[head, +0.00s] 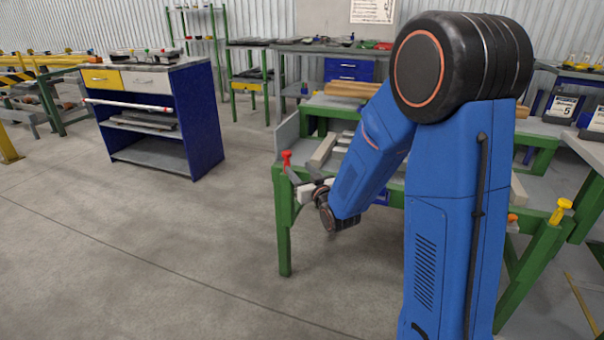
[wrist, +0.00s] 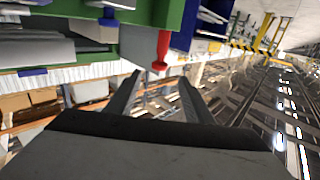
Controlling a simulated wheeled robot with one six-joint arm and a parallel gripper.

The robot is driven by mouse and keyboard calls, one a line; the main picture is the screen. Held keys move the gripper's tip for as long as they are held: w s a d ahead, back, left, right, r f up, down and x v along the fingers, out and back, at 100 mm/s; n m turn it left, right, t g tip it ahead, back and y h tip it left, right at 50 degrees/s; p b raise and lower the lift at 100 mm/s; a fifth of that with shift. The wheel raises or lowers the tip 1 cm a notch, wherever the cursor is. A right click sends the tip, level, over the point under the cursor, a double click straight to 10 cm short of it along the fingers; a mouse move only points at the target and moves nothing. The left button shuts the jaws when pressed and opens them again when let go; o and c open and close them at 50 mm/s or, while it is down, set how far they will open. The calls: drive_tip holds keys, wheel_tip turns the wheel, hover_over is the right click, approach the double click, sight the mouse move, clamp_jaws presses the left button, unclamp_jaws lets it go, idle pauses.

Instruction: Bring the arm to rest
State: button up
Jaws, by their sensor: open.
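My arm reaches forward and down from the black shoulder joint, its blue links bent at the elbow. My gripper (head: 297,182) is at the near left corner of the green-framed runout table (head: 283,230), close by a red knob (head: 286,157). In the wrist view my gripper (wrist: 158,85) is open, its two dark fingers apart with nothing seen between them. The red knob (wrist: 162,52) appears just beyond the fingertips; I cannot tell whether they touch it. My upper arm hides part of the table.
A blue cabinet (head: 203,120) with a yellow drawer stands at the left. A yellow knob (head: 561,211) is on the table's right side. Workbenches and a green rack (head: 225,60) line the back. The grey floor (head: 130,250) at front left is clear.

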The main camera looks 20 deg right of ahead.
drive_tip(key=shift+s+d, duration=0.1)
drive_tip(key=shift+s, duration=0.5)
drive_tip(key=s+d+r+m+g+h, duration=0.1)
drive_tip(key=s+g, duration=0.5)
drive_tip(key=s, duration=1.5)
drive_tip(key=s+d+r+g+h, duration=0.1)
drive_tip(key=s+d+g, duration=0.3)
drive_tip(key=s, duration=1.8)
drive_tip(key=r+g, duration=0.1)
drive_tip(key=g, duration=0.2)
drive_tip(key=shift+s+m+h, duration=0.15)
drive_tip(key=shift+m+h, duration=0.25)
drive_tip(key=shift+d, duration=0.1)
